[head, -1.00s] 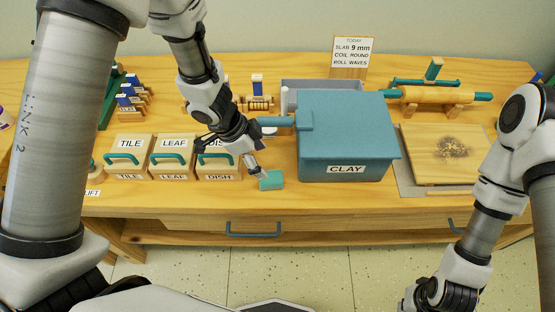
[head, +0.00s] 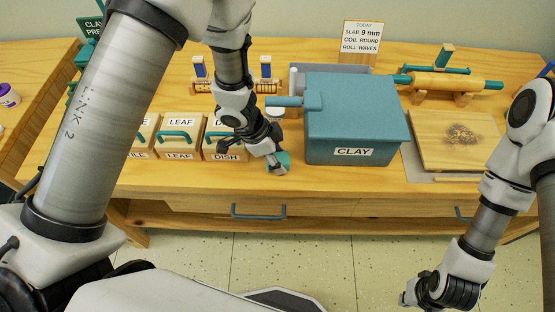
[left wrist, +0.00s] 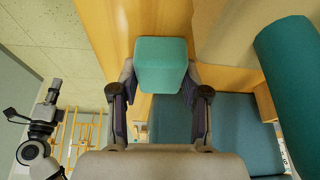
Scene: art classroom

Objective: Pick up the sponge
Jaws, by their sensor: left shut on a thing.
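The sponge is a small teal block (head: 284,158) near the front edge of the wooden table, just left of the clay box. My left gripper (head: 277,165) is shut on it and covers part of it in the head view. In the left wrist view the sponge (left wrist: 162,62) sits between the two fingers of my left gripper (left wrist: 160,82). It appears at table level; I cannot tell whether it touches the top. My right gripper (head: 408,296) is low at the bottom right, away from the table, and its fingers are too unclear to read.
The teal clay box (head: 354,120) stands close to the right of the sponge. Boxes labelled leaf (head: 180,140) and dish (head: 222,146) stand to its left. A wooden board (head: 455,145) and a rolling pin (head: 440,84) lie further right.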

